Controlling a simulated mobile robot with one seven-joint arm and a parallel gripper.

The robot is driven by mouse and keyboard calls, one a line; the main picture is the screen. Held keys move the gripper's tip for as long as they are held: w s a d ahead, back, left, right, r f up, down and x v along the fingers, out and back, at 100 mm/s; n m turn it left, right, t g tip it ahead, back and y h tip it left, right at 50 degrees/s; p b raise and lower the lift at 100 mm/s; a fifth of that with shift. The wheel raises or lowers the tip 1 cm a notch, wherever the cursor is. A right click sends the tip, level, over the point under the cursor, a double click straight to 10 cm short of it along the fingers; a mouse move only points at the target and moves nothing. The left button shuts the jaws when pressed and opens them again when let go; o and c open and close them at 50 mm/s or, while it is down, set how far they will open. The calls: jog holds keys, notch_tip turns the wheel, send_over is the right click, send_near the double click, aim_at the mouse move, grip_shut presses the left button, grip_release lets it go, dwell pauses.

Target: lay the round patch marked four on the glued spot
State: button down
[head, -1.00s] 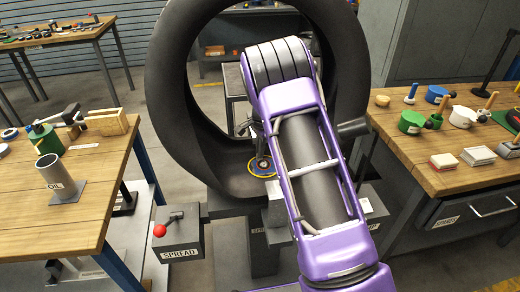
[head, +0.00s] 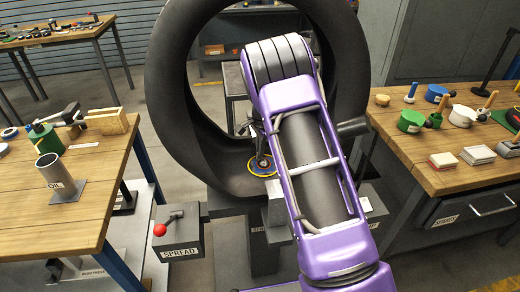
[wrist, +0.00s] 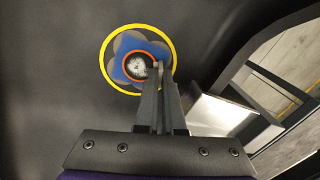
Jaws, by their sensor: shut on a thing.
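A small round patch with an orange rim and a pale mottled centre (wrist: 138,67) shows in the wrist view; I cannot read a number on it. My gripper (wrist: 157,70) is shut on its right edge. Behind the patch is a blue lobed spot on grey (wrist: 128,45), inside a yellow ring (wrist: 104,62) on the black inner wall of the tyre (wrist: 50,90). The patch lies over the spot, a little below the ring's middle; I cannot tell whether it touches. In the head view, the ringed spot (head: 262,165) is low inside the upright tyre (head: 172,100), and my arm hides much.
A grey box labelled SPREAD (head: 180,236) with a red-knobbed lever stands before the tyre. The right bench (head: 425,180) holds green and white pots and small boxes. The tyre walls surround my gripper closely.

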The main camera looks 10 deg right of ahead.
jog(key=shift+f, duration=0.3)
dwell(0.5)
jog(key=c, duration=1)
grip_release()
jog(key=shift+o, duration=0.2)
jog(key=shift+r, duration=0.1)
jog(key=shift+r+p, duration=2.3)
jog(key=shift+r, duration=2.15)
